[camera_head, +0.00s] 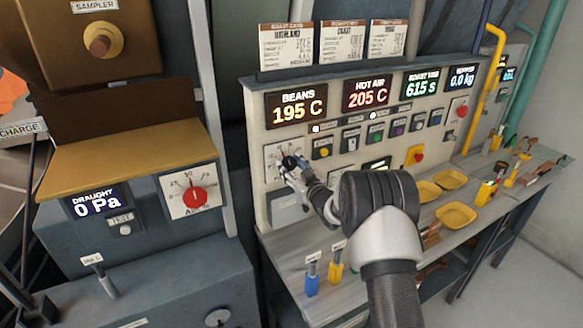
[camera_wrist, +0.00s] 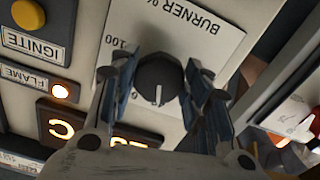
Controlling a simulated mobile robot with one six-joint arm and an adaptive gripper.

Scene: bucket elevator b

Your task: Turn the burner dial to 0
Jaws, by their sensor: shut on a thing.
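The burner dial (camera_wrist: 160,80) is a dark round knob with a white pointer line, on a white plate (camera_wrist: 200,35) marked "BURNER %" and "100". In the wrist view its pointer points down, toward the lit display. My gripper (camera_wrist: 165,85) has its two blue-grey fingers on either side of the knob and is shut on it. In the head view my gripper (camera_head: 290,165) is at the dial plate (camera_head: 271,153) on the left of the control panel and hides most of the dial. The 0 mark is not readable.
Displays reading "BEANS 195 C" (camera_head: 297,107) and "HOT AIR 205 C" (camera_head: 371,93) sit above. The yellow ignite button (camera_wrist: 28,14) and lit flame lamp (camera_wrist: 60,91) are beside the dial. Yellow trays (camera_head: 457,215) stand on the bench. An air dial (camera_head: 194,199) is at left.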

